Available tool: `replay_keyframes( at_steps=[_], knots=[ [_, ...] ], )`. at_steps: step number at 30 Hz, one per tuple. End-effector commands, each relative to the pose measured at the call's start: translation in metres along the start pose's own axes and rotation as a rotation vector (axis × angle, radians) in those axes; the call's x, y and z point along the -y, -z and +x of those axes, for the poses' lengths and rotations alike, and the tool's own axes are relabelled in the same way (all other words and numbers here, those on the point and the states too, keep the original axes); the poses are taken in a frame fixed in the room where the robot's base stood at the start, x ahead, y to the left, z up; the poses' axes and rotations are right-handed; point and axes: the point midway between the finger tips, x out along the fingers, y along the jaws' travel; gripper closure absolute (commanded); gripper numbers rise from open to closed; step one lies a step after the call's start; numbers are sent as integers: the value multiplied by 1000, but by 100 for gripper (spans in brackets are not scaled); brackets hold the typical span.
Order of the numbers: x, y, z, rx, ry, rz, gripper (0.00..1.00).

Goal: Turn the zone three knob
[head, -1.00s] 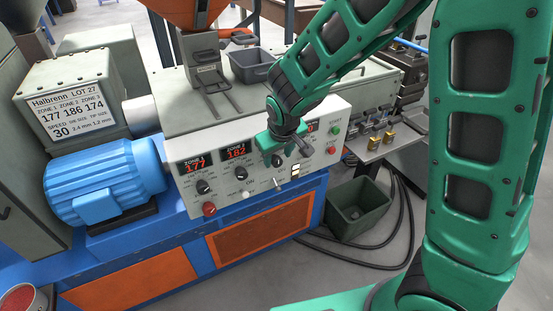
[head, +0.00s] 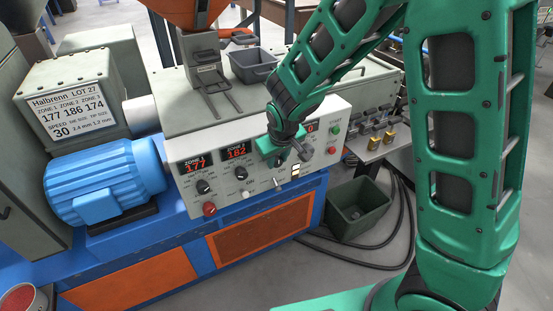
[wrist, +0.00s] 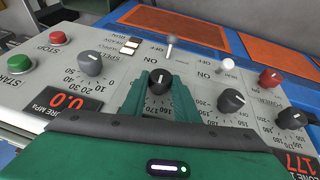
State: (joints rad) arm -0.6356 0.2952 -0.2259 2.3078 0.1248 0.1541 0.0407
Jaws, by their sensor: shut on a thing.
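The zone three knob (wrist: 159,82) is a round dark knob with a white pointer mark on the grey control panel (head: 222,200). In the wrist view it sits between the two green fingers of my gripper (wrist: 160,92), which are shut on it. In the head view my gripper (head: 277,158) is against the panel and largely hides the knob and the zone three display. The zone two knob (wrist: 232,99) and zone one knob (wrist: 292,118) stand to its right in the wrist view. A lot card (head: 68,112) lists zones 177, 186 and 174.
The zone one display (head: 195,164) reads 177, the zone two display (head: 236,152) 182. The pressure knob (wrist: 91,63), toggle switches (wrist: 171,42) and red stop button (wrist: 61,39) are close by. A dark green bin (head: 358,208) stands on the floor to the right.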

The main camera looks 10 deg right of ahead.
Motion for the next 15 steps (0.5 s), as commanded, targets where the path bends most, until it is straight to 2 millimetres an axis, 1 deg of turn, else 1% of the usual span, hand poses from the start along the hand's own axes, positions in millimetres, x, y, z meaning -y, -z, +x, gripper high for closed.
replay_keyframes(
  at_steps=[8, 15],
  knots=[
    [-4, -1, 0, -2, 71, 35, 95],
    [-8, -1, 1, -6, 202, 91, 95]
  ],
)
